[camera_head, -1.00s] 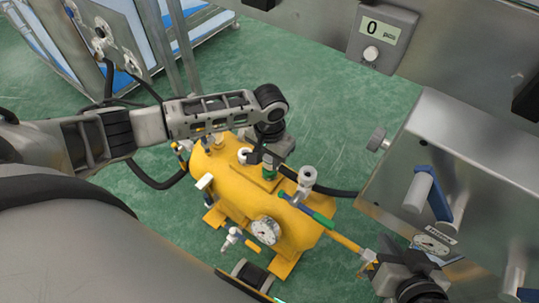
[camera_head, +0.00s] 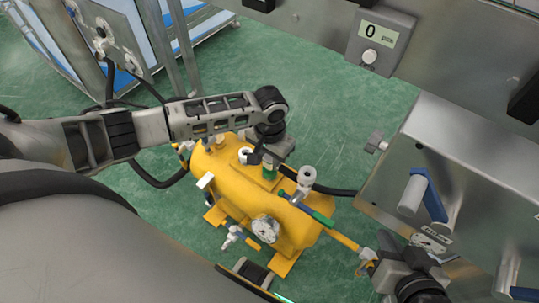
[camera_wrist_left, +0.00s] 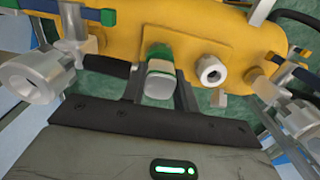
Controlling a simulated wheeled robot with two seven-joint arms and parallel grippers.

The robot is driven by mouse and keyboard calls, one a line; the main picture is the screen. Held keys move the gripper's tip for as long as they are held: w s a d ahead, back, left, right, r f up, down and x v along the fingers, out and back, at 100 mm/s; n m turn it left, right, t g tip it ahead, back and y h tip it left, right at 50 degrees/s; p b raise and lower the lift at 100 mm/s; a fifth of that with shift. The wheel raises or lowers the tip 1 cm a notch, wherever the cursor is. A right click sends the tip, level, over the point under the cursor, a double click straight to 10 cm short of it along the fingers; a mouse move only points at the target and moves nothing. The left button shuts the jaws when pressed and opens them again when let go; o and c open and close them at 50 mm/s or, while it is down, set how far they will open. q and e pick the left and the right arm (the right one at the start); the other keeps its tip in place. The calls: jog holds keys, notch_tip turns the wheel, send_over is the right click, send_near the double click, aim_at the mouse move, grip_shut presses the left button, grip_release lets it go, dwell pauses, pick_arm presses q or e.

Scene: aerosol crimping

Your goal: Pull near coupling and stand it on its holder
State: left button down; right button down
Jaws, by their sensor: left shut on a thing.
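A coupling with a green collar and a pale grey end (camera_wrist_left: 160,78) stands on top of the yellow tank in the left wrist view. Its green collar also shows in the head view (camera_head: 269,173). My left gripper (camera_head: 262,162) comes down over the tank from the left and is shut on this coupling. Its dark fingers (camera_wrist_left: 160,98) lie on either side of the coupling. I cannot tell whether the coupling is seated on the tank or raised slightly. My right gripper (camera_head: 372,266) is at the lower right, by an orange bar; its fingertips are unclear.
The yellow tank (camera_head: 225,182) carries a pale round fitting (camera_wrist_left: 212,70), a grey coupling (camera_head: 307,175) with a green lever (camera_head: 316,215), and a gauge (camera_head: 264,229). A metal cabinet (camera_head: 465,150) stands at right. Green floor lies open behind the tank.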

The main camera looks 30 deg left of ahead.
pick_arm(q)
jog(key=shift+f, duration=0.5)
dwell(0.6)
dwell(0.4)
jog(key=shift+p, duration=0.55)
dwell(0.4)
jog(key=shift+p, duration=0.3)
dwell(0.3)
jog(key=c, duration=1)
grip_release()
jog(key=shift+f, duration=0.1)
